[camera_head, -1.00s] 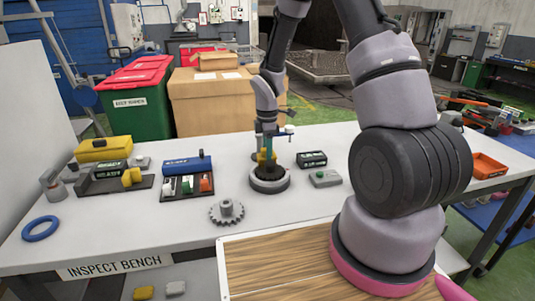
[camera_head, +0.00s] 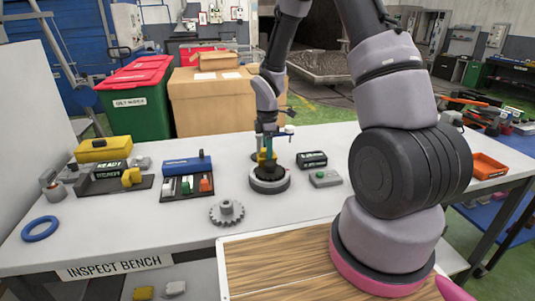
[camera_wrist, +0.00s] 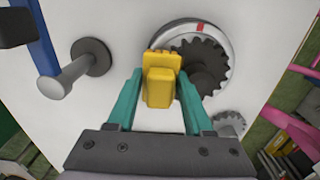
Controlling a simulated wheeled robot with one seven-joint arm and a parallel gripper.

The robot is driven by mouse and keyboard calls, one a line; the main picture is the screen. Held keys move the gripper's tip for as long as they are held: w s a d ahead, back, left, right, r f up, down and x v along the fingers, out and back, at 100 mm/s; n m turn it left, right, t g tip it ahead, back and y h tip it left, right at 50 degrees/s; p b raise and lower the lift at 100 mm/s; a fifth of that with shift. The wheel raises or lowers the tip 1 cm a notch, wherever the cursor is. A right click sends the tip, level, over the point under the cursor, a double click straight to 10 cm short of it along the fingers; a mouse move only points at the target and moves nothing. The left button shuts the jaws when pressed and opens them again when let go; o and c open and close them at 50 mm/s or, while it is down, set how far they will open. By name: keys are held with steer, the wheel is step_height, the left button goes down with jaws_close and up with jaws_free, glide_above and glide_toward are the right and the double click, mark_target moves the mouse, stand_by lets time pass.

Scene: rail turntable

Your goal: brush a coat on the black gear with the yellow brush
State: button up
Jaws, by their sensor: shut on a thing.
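My gripper (camera_head: 267,146) is over the turntable (camera_head: 269,187) on the bench. In the wrist view its teal fingers (camera_wrist: 158,98) are shut on the yellow brush (camera_wrist: 159,82). The brush (camera_head: 265,158) points down at the turntable in the head view. The black gear (camera_wrist: 207,65) lies on the turntable, which has a pale rim with a red mark (camera_wrist: 200,28) in the wrist view. The brush overlaps the rim's near side there, beside the gear. I cannot tell whether the bristles touch the gear.
A grey gear (camera_head: 227,212) lies in front of the turntable. A blue-lidded tray (camera_head: 187,180) and a black stand with a READY sign (camera_head: 111,166) are to the left, with a blue ring (camera_head: 40,229). A grey box (camera_head: 325,178) is to the right. A grey post (camera_wrist: 72,75) stands nearby.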

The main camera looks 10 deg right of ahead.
steer(key=shift+f, duration=0.1)
stand_by(0.4)
steer(key=shift+r, duration=0.35)
steer(key=shift+w+r, duration=0.1)
steer(key=shift+r, duration=3.15)
steer(key=shift+w+d+f+m, duration=0.15)
steer(key=shift+d+f+m, duration=0.25)
steer(key=shift+m, duration=0.3)
steer(key=d+f+m, duration=0.1)
steer(key=d+m, duration=0.1)
steer(key=m, duration=0.2)
steer(key=w+d+f+m, duration=0.1)
steer(key=d+f+m, duration=0.1)
steer(key=m, duration=0.3)
steer(key=d+f+m, duration=0.2)
steer(key=d+m, duration=0.1)
steer(key=m, duration=0.2)
steer(key=shift+w+d, duration=0.2)
steer(key=shift+w, duration=0.15)
steer(key=shift+d+f+m, duration=0.4)
steer(key=shift+d+m, duration=0.15)
steer(key=shift+m, duration=0.55)
